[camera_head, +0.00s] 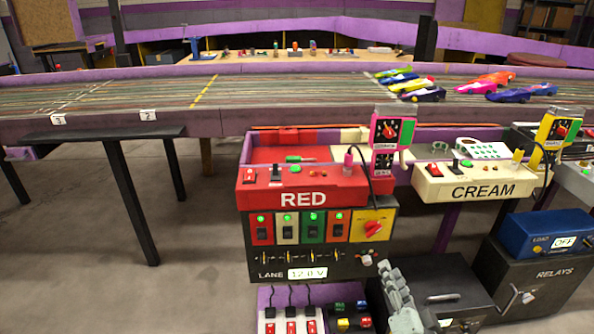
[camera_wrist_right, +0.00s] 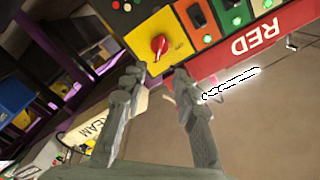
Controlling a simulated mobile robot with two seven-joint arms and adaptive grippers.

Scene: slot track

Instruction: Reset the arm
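My right gripper (camera_head: 396,284) shows low in the head view, in front of the black LANE control box (camera_head: 258,287) and dark boxes to its right. In the right wrist view my right gripper (camera_wrist_right: 157,75) has its two fingers spread with nothing between them. Beyond the fingers in that view is the yellow plate (camera_wrist_right: 172,32) with its red knob (camera_wrist_right: 158,46), seen rotated. The red RED console (camera_head: 260,197) sits above the LANE box. My left gripper is in neither view.
The cream CREAM console (camera_head: 440,187) stands at right, with a blue LOAD box (camera_head: 520,231) and black RELAYS box (camera_head: 556,292) below. The slot track (camera_head: 190,122) crosses behind, carrying several toy cars (camera_head: 508,95). Floor at left is clear except table legs.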

